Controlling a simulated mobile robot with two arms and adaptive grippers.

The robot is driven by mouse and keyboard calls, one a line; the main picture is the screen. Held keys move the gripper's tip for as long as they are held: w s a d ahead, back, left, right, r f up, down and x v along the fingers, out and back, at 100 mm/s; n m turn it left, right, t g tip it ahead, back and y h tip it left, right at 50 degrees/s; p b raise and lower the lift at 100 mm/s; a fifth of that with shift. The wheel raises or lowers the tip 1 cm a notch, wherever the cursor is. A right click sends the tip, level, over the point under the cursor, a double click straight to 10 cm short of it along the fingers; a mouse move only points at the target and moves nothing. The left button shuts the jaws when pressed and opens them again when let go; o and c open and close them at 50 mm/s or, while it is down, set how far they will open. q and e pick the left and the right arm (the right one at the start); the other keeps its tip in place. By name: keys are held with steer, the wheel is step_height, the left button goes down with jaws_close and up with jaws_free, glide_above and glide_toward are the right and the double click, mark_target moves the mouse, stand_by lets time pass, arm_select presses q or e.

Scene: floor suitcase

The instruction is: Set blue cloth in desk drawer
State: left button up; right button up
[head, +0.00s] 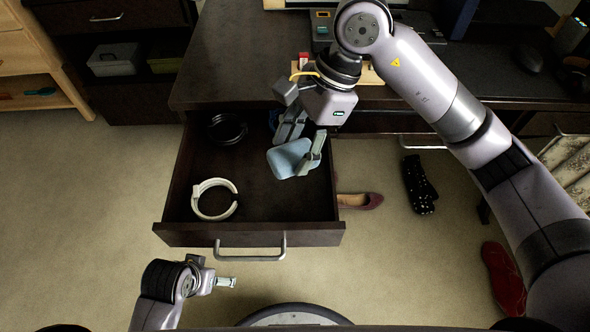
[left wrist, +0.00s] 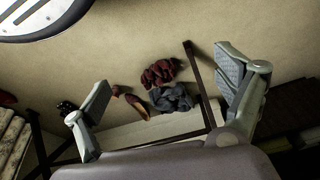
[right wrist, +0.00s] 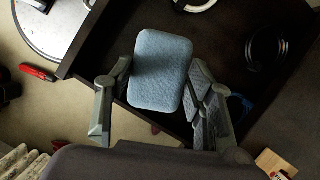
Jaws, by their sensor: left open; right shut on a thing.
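The blue cloth (head: 290,158), a folded rounded pad, is held by my right gripper (head: 304,145) over the right part of the open desk drawer (head: 190,237). In the right wrist view the cloth (right wrist: 160,70) lies between the two fingers, with the dark drawer (right wrist: 112,35) below it. I cannot tell how high above the drawer floor it is. My left gripper (head: 225,282) is open and empty, low in front of the drawer. The left wrist view shows its fingers spread apart.
Inside the drawer are a white ring-shaped item (head: 214,199), a black ring-shaped item (head: 227,129) and a partly hidden blue item (right wrist: 240,108). The drawer handle (head: 250,255) faces me. A dark-red shoe (head: 360,201) and a dotted black item (head: 419,185) lie on the floor.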

mark_target(302, 150)
step_height(302, 150, down, 3)
steer(key=shift+f, duration=0.2)
step_height(302, 150, down, 4)
steer(key=shift+b, duration=0.45)
arm_select(q)
steer(key=v, duration=0.4)
steer(key=shift+w+r, duration=0.15)
arm_select(e)
steer(key=shift+f, duration=0.1)
steer(key=shift+f, duration=0.1)
arm_select(q)
steer(key=shift+s+r+b, duration=0.25)
steer(key=shift+b, duration=0.4)
arm_select(e)
steer(key=shift+f, duration=0.45)
arm_select(q)
steer(key=shift+r, duration=0.1)
arm_select(e)
steer(key=shift+f, duration=0.1)
steer(key=o, duration=0.6)
arm_select(q)
steer(key=shift+s+a+r, duration=0.1)
steer(key=shift+r, duration=0.2)
arm_select(e)
steer(key=o, duration=0.4)
